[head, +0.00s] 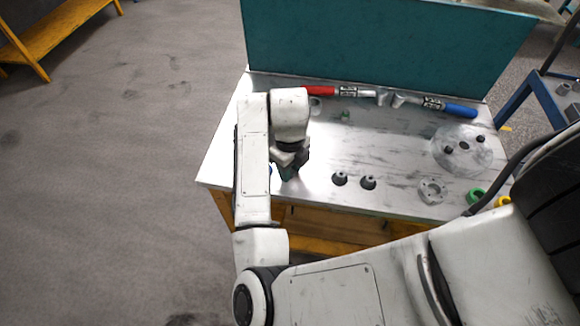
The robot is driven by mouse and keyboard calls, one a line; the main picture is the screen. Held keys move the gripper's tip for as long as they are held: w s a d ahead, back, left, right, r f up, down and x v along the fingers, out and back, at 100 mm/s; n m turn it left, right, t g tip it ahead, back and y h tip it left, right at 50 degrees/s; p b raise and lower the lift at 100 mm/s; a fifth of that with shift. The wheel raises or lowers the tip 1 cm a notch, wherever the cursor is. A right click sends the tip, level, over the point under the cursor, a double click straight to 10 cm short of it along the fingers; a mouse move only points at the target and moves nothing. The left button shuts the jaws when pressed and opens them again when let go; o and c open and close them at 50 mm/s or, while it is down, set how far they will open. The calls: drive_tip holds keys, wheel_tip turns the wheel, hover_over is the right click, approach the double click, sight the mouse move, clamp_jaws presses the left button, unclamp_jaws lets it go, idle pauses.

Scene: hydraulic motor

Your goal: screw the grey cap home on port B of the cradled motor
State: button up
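My gripper (289,172) points down over the front left part of the bench, seen from above and behind. A dark green-black shape shows right at its fingers; I cannot tell whether this is part of the motor or the fingers themselves. A small blue patch (270,170) shows beside my arm. The cradled motor, its port B and the cap on it are not clearly visible; my arm and gripper cover that area. Two dark grey cone-shaped pieces (354,181) stand on the bench right of my gripper; I cannot tell whether either is the grey cap.
The metal bench top (390,150) has a teal back panel (380,45). A red-handled tool (320,91) and a blue-handled tool (460,110) lie along it. A round plate (462,160), grey flange (432,191), green ring (475,195) and yellow ring (502,202) are right.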

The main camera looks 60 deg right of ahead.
clamp_jaws()
drive_tip(key=shift+r, duration=0.15)
drive_tip(key=shift+r+p, duration=2.1)
drive_tip(key=shift+r, duration=0.75)
